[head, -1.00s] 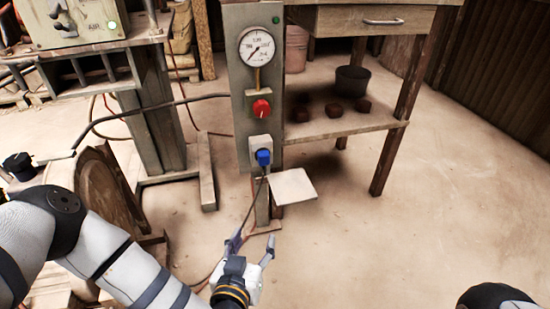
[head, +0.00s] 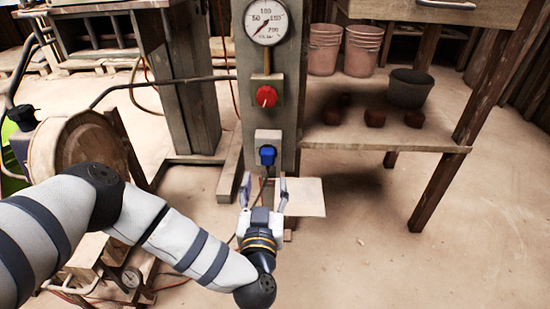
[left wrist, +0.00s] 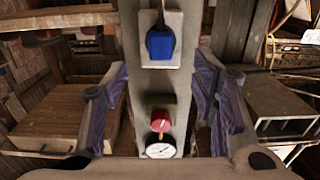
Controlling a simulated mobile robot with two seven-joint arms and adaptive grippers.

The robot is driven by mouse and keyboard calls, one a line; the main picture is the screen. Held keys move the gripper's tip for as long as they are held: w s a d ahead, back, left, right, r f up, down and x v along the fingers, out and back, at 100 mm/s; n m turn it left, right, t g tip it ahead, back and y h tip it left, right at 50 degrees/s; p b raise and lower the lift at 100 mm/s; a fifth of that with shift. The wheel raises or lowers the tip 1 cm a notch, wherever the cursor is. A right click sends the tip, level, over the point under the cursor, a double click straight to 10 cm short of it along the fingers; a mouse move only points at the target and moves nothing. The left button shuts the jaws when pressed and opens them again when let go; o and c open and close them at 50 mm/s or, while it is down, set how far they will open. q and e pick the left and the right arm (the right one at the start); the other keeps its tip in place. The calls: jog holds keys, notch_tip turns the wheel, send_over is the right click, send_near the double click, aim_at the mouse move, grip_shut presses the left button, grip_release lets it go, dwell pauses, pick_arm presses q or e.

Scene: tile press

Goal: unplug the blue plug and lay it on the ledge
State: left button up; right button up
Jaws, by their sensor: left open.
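The blue plug (head: 267,155) sits in a pale socket plate (head: 268,138) low on the grey-green post, with a dark cable hanging from it. The ledge (head: 305,197) is a small pale square plate to the right of the post, below the plug. My left gripper (head: 263,186) is open and empty just below the plug, fingers pointing up toward the post; its left finger is left of the post. In the left wrist view, the plug (left wrist: 160,43) shows at top centre, between and beyond the spread fingers (left wrist: 162,95), not touched. My right gripper is not seen.
Above the plug on the post are a red knob (head: 266,96) and a pressure gauge (head: 266,22). A wooden table with a lower shelf (head: 380,137) stands at right, holding a dark pot (head: 409,88) and several brown lumps. A round wooden piece (head: 85,150) is at left.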

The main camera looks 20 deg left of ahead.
aim_at(267, 161)
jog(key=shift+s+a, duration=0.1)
pick_arm(q)
jog(key=shift+a, duration=0.1)
jog(key=b+x, duration=0.4)
jog(key=x, duration=0.3)
jog(key=shift+w, duration=0.1)
jog(key=shift+x, duration=0.85)
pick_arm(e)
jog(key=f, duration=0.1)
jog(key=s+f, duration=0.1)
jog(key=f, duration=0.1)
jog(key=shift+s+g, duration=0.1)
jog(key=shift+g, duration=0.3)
pick_arm(q)
jog(key=shift+p, duration=0.45)
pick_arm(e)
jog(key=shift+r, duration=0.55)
